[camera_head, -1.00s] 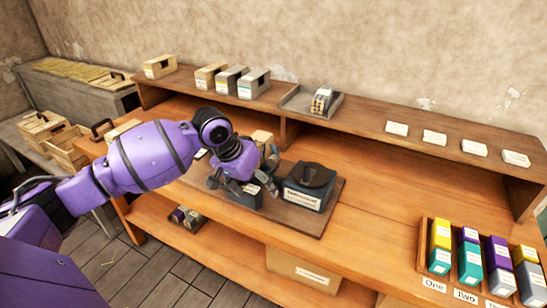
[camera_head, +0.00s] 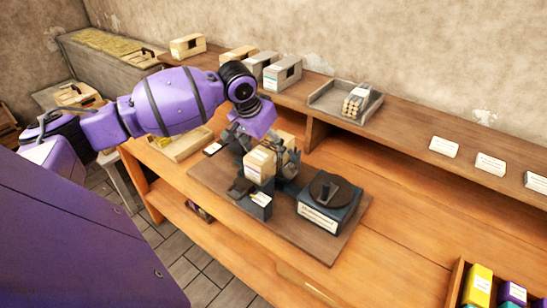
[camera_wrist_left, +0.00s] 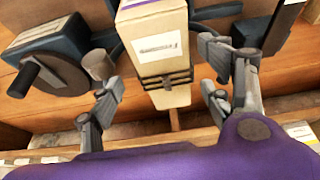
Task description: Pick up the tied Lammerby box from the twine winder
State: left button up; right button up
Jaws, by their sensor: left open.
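The tied Lammerby box (camera_head: 259,165) is a pale cream box with a white label, standing upright in a dark holder (camera_head: 258,208). In the left wrist view the box (camera_wrist_left: 158,22) has dark twine bands around it. The twine winder seems to be the dark unit with a round disc and knob (camera_head: 328,195) beside it; it also shows in the left wrist view (camera_wrist_left: 48,72). My left gripper (camera_head: 262,148) is open, with its fingers on either side of the box. In the left wrist view the gripper (camera_wrist_left: 158,75) shows gaps to the box on both sides. My right gripper is out of view.
The holder and winder stand on a brown board (camera_head: 330,244) on the orange bench. A raised shelf behind carries several boxes (camera_head: 283,73), a grey tray (camera_head: 345,100) and white cards (camera_head: 444,146). A rack with coloured boxes (camera_head: 480,285) is at lower right.

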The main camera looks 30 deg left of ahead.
pick_arm(q)
notch_tip(320, 180, down, 2)
jog(key=shift+w+a, duration=0.1)
jog(key=shift+w, duration=0.05)
jog(key=x, duration=0.3)
jog(key=shift+w+a+f, duration=0.15)
jog(key=shift+w+f, duration=0.05)
jog(key=shift+f, duration=0.3)
jog(key=c, duration=1)
jog(key=shift+c, duration=1.3)
jog(key=shift+w, duration=0.1)
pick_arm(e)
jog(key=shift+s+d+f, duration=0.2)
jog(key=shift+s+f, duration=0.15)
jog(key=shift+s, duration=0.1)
